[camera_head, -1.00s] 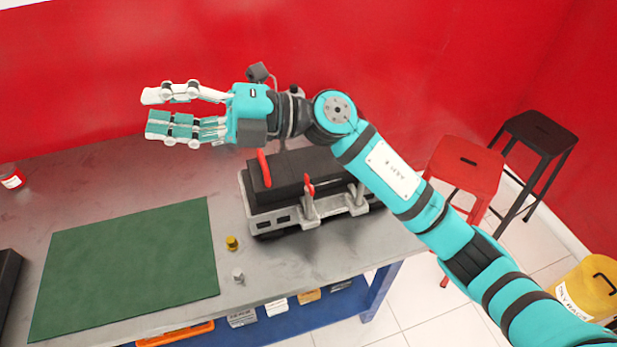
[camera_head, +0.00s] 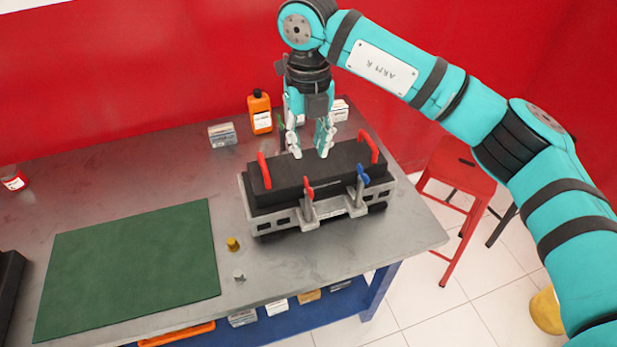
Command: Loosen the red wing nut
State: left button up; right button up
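The red wing nut (camera_head: 308,190) stands upright at the front of the engine trainer (camera_head: 283,222), on a grey bracket left of the middle. A blue wing nut (camera_head: 362,175) stands on a similar bracket to its right. My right gripper (camera_head: 310,153) points down over the black top block (camera_head: 285,167) of the trainer, behind the red wing nut and apart from it. Its two fingers are spread with nothing between them. I cannot tell whether the fingertips touch the block. My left gripper is not in view.
Red handles (camera_head: 264,171) rise at both ends of the block. An orange bottle (camera_head: 260,112) and small boxes (camera_head: 222,134) stand behind. A green mat (camera_head: 130,265) covers the table's left; a brass piece (camera_head: 233,244) and a small grey piece (camera_head: 240,277) lie between.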

aim_at(308, 184)
notch_tip(308, 184, down, 11)
jog(key=p, duration=0.2)
jog(key=shift+p, duration=0.3)
grip_shut()
